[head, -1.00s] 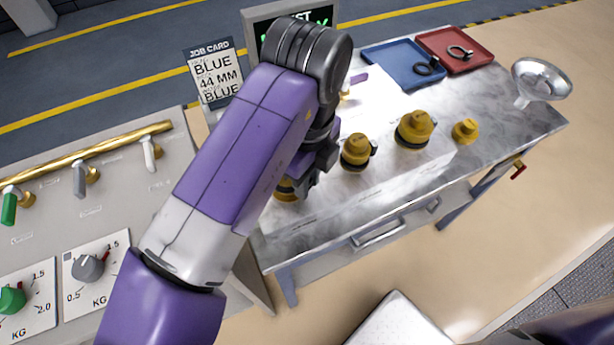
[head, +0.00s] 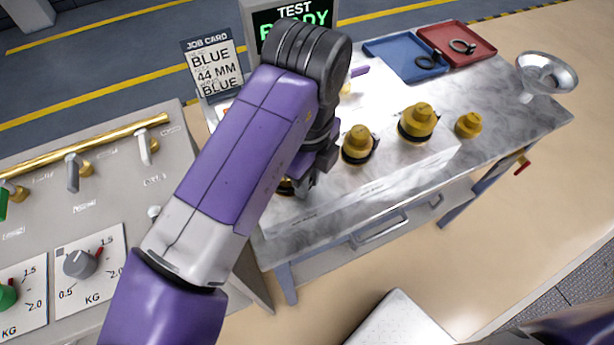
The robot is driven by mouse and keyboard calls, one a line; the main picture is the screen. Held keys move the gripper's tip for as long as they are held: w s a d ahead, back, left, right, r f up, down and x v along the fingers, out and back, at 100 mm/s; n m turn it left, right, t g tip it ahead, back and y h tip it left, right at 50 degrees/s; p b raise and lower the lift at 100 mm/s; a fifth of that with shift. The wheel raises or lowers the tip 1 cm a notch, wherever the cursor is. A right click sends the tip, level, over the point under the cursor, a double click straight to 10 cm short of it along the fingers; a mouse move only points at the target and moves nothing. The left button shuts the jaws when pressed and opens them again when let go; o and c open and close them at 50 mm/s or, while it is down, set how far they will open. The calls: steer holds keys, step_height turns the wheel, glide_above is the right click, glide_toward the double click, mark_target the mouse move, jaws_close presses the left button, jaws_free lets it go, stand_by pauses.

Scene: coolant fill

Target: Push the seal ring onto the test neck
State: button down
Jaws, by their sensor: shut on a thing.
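My gripper (head: 305,184) is low over the near left part of the grey marbled bench, pointing down. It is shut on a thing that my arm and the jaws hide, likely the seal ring. A brass fitting (head: 286,187) shows partly, just left of and under the jaws. I cannot tell whether it is the test neck or whether the held thing touches it. To the right stand more brass fittings: one with a dark ring at its base (head: 358,145), a larger one with a dark base ring (head: 417,122), and a small plain one (head: 468,125).
A blue tray (head: 392,52) and a red tray (head: 480,40) each hold a ring at the back. A metal funnel (head: 546,74) stands at the right. The screen (head: 294,22) shows TEST and a partly hidden green word. A job card (head: 213,65) reads BLUE 44 MM BLUE.

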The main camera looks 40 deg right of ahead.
steer(key=shift+f, duration=0.3)
steer(key=c, duration=1.2)
jaws_free()
steer(key=shift+r, duration=0.1)
step_height(320, 180, up, 8)
steer(key=shift+f, duration=0.15)
